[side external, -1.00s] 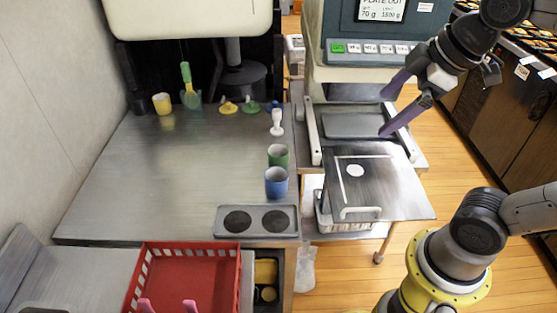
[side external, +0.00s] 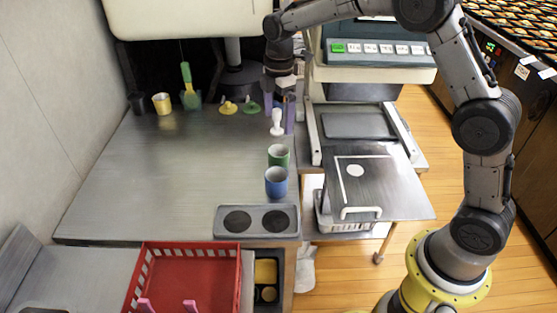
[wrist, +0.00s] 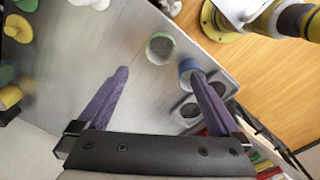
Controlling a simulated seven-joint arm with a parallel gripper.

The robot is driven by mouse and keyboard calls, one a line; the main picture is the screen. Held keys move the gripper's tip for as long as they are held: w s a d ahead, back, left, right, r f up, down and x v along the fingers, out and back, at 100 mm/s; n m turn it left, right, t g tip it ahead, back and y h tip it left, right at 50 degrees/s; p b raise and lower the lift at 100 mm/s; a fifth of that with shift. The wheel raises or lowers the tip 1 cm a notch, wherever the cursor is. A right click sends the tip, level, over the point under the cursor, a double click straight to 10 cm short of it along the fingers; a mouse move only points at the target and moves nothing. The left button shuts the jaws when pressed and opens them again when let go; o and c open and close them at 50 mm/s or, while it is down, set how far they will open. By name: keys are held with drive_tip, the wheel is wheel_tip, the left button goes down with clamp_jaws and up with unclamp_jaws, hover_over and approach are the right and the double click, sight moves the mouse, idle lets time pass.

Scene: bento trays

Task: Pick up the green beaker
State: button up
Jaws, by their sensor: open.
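The green beaker (side external: 278,160) stands upright on the steel counter, just behind the blue beaker (side external: 276,186). In the wrist view the green beaker (wrist: 160,48) shows its open top, beyond the fingertips and between their lines. My gripper (side external: 279,110) points down with its purple fingers apart and empty. It is farther back on the counter than the green beaker, around or just behind a white upright piece (side external: 277,120); I cannot tell which. In the wrist view the blue beaker (wrist: 186,70) is beside the right fingertip and partly hidden by it.
A grey plate with two dark discs (side external: 237,221) lies in front of the beakers. A red crate (side external: 190,246) is at the front. Yellow and green lidded pieces (side external: 228,108) and a yellow cup (side external: 162,104) stand at the back. The counter's left middle is clear.

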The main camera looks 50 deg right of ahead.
sight(278, 155)
drive_tip(key=f, duration=1.4)
drive_tip(key=shift+w+d, duration=0.15)
drive_tip(key=shift+d, duration=0.1)
drive_tip(key=c, duration=1.3)
drive_tip(key=shift+r, duration=0.15)
